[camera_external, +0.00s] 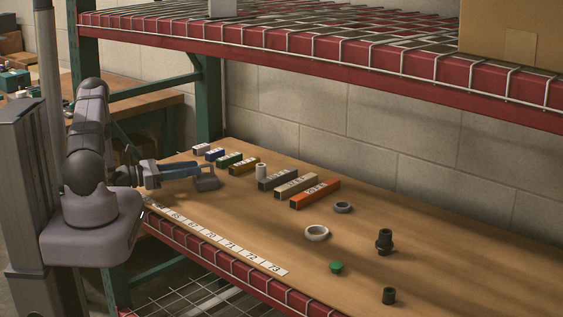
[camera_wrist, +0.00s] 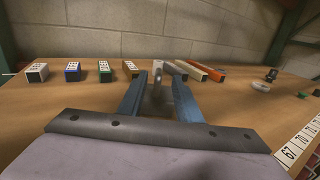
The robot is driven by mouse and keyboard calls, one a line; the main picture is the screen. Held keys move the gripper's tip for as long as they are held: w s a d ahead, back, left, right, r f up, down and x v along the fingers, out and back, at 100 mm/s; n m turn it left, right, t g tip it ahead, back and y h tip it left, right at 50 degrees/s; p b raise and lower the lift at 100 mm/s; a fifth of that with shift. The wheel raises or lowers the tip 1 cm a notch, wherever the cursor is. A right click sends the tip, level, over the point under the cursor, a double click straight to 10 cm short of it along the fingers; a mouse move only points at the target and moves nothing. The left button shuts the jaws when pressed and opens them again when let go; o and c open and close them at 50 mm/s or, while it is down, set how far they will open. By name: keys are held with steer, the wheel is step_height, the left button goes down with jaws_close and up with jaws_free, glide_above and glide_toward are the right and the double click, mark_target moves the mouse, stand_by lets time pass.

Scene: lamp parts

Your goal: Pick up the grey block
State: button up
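The grey block (camera_external: 278,179) lies on the wooden shelf between a white cylinder (camera_external: 261,172) and a beige block (camera_external: 297,186). In the wrist view the grey block (camera_wrist: 181,70) lies ahead, partly hidden by my right finger. My gripper (camera_external: 206,174) has blue fingers and is to the left of the grey block, apart from it. In the wrist view my gripper (camera_wrist: 158,82) is open, with a gap between the fingertips. A dark grey shape (camera_external: 206,184) shows at the fingertips; I cannot tell whether it is a separate part.
White, blue, green and brown blocks (camera_external: 244,166) stand in a row at the back left. An orange block (camera_external: 315,194) lies beyond the beige one. A white ring (camera_external: 316,233), green part (camera_external: 336,267) and dark parts (camera_external: 384,241) lie right. A red upper shelf (camera_external: 330,59) hangs above.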

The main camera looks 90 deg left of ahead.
mark_target(205, 165)
steer(key=shift+p+x, duration=0.65)
steer(key=shift+x, duration=2)
steer(key=shift+a+r, duration=0.1)
steer(key=shift+c, duration=0.7)
jaws_close()
steer(key=shift+a+r, duration=0.1)
steer(key=shift+r, duration=0.1)
